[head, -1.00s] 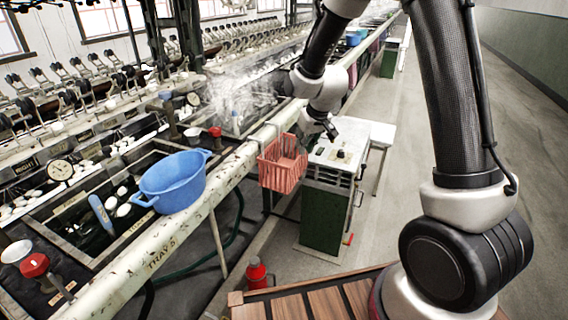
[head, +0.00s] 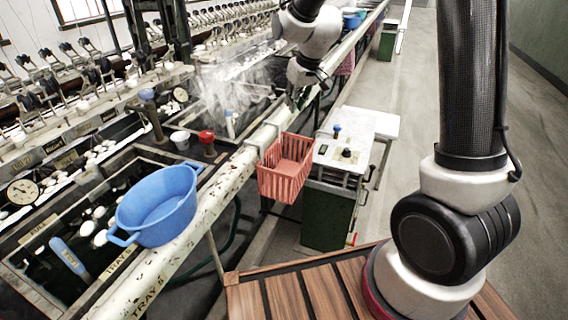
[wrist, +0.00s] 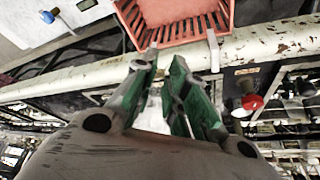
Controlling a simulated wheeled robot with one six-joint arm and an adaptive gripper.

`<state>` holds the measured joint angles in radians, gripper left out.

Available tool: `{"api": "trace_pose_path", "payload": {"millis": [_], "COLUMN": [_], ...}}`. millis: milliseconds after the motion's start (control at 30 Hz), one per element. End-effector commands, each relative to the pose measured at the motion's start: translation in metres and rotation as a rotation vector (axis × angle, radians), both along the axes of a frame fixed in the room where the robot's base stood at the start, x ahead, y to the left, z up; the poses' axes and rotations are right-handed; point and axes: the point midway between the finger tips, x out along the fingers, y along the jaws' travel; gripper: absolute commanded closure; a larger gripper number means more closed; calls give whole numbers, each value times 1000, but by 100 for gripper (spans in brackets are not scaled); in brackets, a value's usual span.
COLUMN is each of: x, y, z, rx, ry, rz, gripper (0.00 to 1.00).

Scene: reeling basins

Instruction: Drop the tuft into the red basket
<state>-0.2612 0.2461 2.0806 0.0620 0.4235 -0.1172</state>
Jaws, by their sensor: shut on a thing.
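The red basket (head: 286,180) hangs on the near side of the long pale rail in the head view, and its visible inside looks empty. In the wrist view the basket (wrist: 185,38) is at the top, beyond my fingertips. My gripper (head: 297,97) is past the basket, near the rail, in the head view. In the wrist view my gripper (wrist: 165,57) has its green-lined fingers close together. A pale patch, seemingly the tuft (wrist: 152,110), shows between them; its shape is mostly hidden. The tuft cannot be made out in the head view.
A blue basin (head: 158,208) sits at the left on the rail's edge by the dark water trays. A red-topped valve (head: 207,138) stands behind the rail. A white-topped green cabinet (head: 328,215) is right of the basket. Steam rises behind my gripper.

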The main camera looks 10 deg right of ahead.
Motion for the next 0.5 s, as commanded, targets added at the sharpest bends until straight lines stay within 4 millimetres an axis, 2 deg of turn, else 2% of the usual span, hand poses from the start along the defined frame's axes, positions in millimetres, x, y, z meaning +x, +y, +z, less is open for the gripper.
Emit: {"api": "trace_pose_path", "payload": {"millis": [300,500], "x": [0,-1], "y": [0,0], "z": [-39,-51], "rx": [0,0], "ry": [3,1], "rz": [0,0], "gripper": [91,91]}}
